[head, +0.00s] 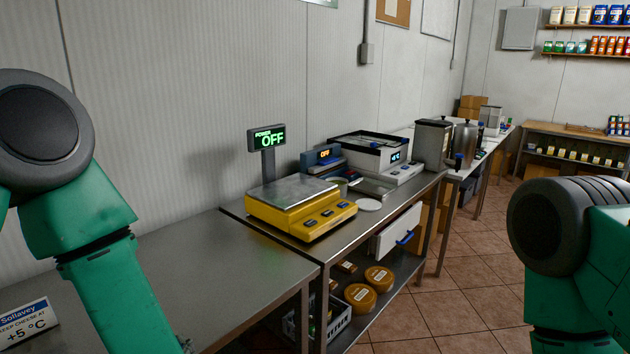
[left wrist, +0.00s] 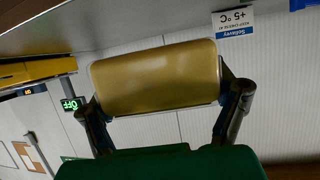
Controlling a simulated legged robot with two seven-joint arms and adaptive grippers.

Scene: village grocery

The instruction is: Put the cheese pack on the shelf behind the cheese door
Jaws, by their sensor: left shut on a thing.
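The cheese pack (left wrist: 155,75) shows in the left wrist view as a golden-tan block with rounded edges. My left gripper (left wrist: 163,88) is shut on it, one finger at each end. In the head view my left arm comes in from the left, but its gripper and the pack are out of sight below the frame. A sign about keeping cheese at +5 °C (head: 27,323) stands at the lower left; it also shows upside down in the left wrist view (left wrist: 233,22). I cannot identify the cheese door or its shelf for sure. My right gripper is out of view.
A bare steel table (head: 215,265) lies in front. Beyond it are a yellow scale (head: 300,207), a power display reading OFF (head: 267,138) and a white panel with a blue handle (head: 398,231). Round yellow tubs (head: 361,297) sit on the lower shelf. Tiled floor (head: 465,275) is clear.

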